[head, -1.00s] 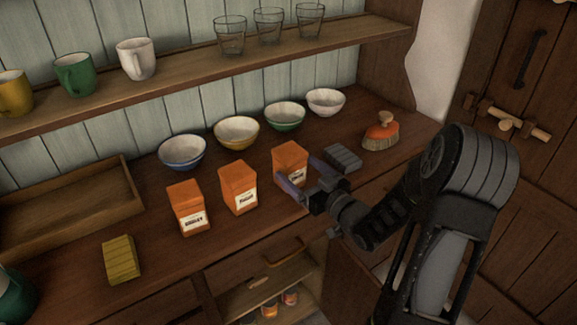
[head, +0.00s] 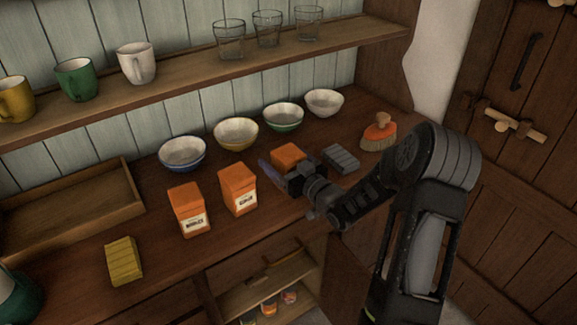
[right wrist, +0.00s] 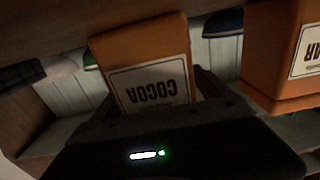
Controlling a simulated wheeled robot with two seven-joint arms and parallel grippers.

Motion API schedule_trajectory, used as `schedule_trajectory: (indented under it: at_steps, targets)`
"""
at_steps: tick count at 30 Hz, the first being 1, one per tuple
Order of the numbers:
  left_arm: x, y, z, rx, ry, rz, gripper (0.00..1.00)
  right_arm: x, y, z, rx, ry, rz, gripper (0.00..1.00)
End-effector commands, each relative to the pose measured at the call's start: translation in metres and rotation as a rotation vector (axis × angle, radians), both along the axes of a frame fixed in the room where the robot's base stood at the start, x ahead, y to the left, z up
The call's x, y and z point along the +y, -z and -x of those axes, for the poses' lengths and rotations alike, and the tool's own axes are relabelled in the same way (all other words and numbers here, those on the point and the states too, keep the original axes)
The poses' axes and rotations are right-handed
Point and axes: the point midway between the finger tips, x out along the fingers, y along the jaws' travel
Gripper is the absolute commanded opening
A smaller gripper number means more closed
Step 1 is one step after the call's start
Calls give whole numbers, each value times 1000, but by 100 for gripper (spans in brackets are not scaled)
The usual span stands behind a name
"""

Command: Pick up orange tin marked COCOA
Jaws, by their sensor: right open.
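The orange tin marked COCOA (right wrist: 148,62) shows upside down in the right wrist view, its white label facing my right gripper. In the head view the same tin (head: 288,152) is the rightmost of three orange tins, and my gripper hides its lower part and label. My right gripper (head: 286,170) is open, its fingers on either side of the tin; I cannot tell whether they touch it. The middle tin (head: 238,188) stands close to its left, and another orange tin (head: 189,210) further left. My left gripper is not in view.
Several bowls (head: 236,133) stand behind the tins. A grey ridged block (head: 341,159) and an orange brush (head: 379,132) are to the right. A yellow sponge-like block (head: 123,260) and wooden tray (head: 138,196) are at left. A shelf (head: 190,82) with mugs and glasses hangs above.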

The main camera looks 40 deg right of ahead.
Motion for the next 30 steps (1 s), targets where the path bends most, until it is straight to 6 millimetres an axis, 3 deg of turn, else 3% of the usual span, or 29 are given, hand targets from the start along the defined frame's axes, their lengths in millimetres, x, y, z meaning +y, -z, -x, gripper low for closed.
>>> schedule_trajectory:
  at_steps: [18,30]
  targets:
    - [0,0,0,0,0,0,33,0,1,-1,0,0,0,87]
    - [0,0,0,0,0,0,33,0,0,-1,0,0,0,55]
